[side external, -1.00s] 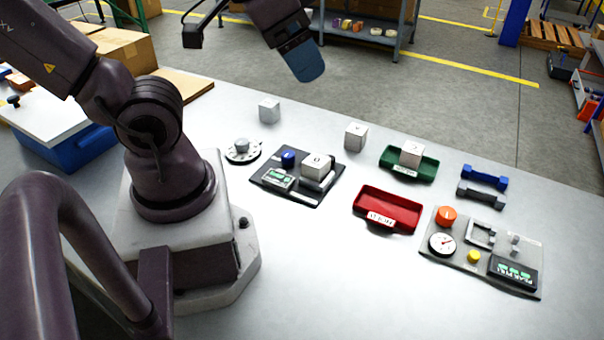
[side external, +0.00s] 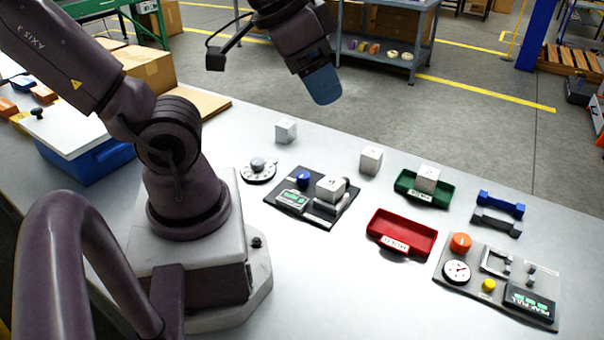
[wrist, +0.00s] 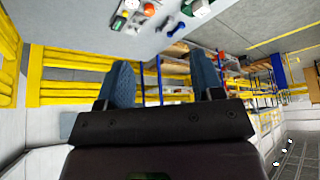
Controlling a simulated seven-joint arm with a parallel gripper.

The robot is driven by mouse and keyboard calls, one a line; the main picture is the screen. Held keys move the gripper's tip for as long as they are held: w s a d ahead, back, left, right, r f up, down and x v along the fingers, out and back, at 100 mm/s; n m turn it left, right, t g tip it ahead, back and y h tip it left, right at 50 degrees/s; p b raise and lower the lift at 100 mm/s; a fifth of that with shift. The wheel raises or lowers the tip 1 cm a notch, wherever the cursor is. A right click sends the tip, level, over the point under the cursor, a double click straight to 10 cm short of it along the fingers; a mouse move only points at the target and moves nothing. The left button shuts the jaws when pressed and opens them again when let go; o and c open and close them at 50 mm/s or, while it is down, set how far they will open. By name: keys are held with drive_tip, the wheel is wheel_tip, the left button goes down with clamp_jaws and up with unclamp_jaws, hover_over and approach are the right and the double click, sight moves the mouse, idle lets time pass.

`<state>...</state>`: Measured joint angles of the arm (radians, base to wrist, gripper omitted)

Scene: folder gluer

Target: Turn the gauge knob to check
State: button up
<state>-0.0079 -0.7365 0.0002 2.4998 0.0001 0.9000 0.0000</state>
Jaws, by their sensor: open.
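A grey knob (side external: 258,163) sits on a round white dial with dark marks, on the table near my base. A blue knob (side external: 303,179) stands on a dark panel with a green display (side external: 293,199). An orange knob (side external: 460,242) stands on a grey panel at the right, above a round needle gauge (side external: 457,271). The lettering is too small to tell which knob carries a check mark. My gripper (side external: 322,85) is high above the far table edge, away from all the knobs. Its blue fingers are apart and empty in the wrist view (wrist: 163,82).
White cubes stand on the table (side external: 286,131) (side external: 371,160), on the dark panel, and in a green tray (side external: 405,190). A red tray (side external: 400,252), blue and dark handle-shaped pieces (side external: 500,205) and a yellow button (side external: 488,286) are nearby. The front table is clear.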

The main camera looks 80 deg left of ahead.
drive_tip(key=w+a+f+n+g, duration=0.2)
drive_tip(key=a+f+n+g, duration=0.1)
drive_tip(key=f, duration=0.2)
drive_tip(key=n+g, duration=0.3)
drive_tip(key=n, duration=2.3)
hover_over(303, 174)
wheel_tip(303, 174, down, 15)
wheel_tip(303, 174, down, 13)
drive_tip(key=shift+d+f, duration=0.1)
drive_tip(key=c, duration=0.9)
